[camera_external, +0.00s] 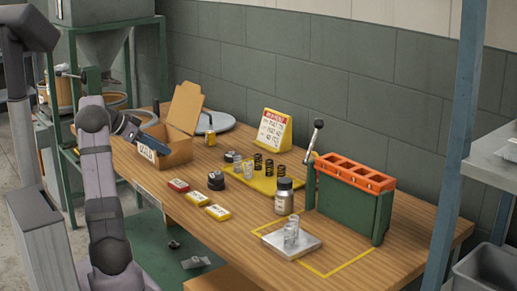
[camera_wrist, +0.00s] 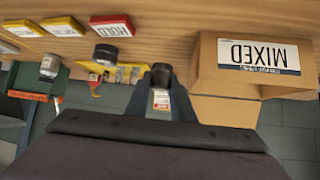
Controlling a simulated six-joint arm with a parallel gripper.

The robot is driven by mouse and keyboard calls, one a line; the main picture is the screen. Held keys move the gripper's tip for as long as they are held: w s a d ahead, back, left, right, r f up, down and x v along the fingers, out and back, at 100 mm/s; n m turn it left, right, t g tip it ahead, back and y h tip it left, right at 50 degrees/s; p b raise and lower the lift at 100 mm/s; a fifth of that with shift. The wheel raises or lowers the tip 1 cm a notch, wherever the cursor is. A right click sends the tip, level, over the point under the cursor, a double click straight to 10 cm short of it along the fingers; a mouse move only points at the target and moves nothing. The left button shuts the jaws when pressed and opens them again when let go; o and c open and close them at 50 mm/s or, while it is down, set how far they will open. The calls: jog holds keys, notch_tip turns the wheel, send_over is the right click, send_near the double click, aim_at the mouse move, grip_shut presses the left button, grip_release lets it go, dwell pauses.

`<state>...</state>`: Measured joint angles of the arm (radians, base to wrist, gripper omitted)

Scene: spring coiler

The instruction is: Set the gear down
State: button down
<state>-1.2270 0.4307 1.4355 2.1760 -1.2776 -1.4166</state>
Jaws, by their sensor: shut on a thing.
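My gripper (camera_wrist: 162,80) points away from the camera in the wrist view, its dark fingers closed around a small dark round piece (camera_wrist: 162,70), which looks like the gear. Its teeth are too small to make out. In the external view my gripper (camera_external: 150,142) is at the left of the bench, in front of the open cardboard box (camera_external: 178,153). The held piece cannot be made out there. In the wrist view the box (camera_wrist: 216,66), labelled MIXED, is upside down and just right of the fingers. I cannot tell the height of the piece above the bench.
A red label block (camera_external: 178,185), yellow label blocks (camera_external: 218,212) and a black round part (camera_external: 216,181) lie along the bench. A yellow tray (camera_external: 290,190) holds springs.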

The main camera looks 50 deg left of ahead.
jog(key=shift+r, duration=1.25)
jog(key=shift+w, duration=0.2)
jog(key=w+d+m+h+p, duration=0.1)
jog(key=w+d+p, duration=0.2)
jog(key=w, duration=0.6)
jog(key=w+d+m+h+p, duration=0.1)
jog(key=w+d+p, duration=0.3)
jog(key=w, duration=0.5)
jog(key=w+d+r+m+g+p, duration=0.1)
jog(key=w+d+p, duration=0.3)
jog(key=w+d, duration=0.3)
jog(key=shift+w+d+r+h, duration=0.1)
jog(key=shift+w+h, duration=0.3)
jog(key=shift+w, duration=0.65)
jog(key=m+h+p, duration=0.1)
jog(key=p, duration=0.2)
send_over(292, 174)
jog(key=f, duration=0.1)
jog(key=shift+g, duration=0.3)
jog(key=shift+f+p, duration=0.3)
jog(key=shift+f, duration=4.7)
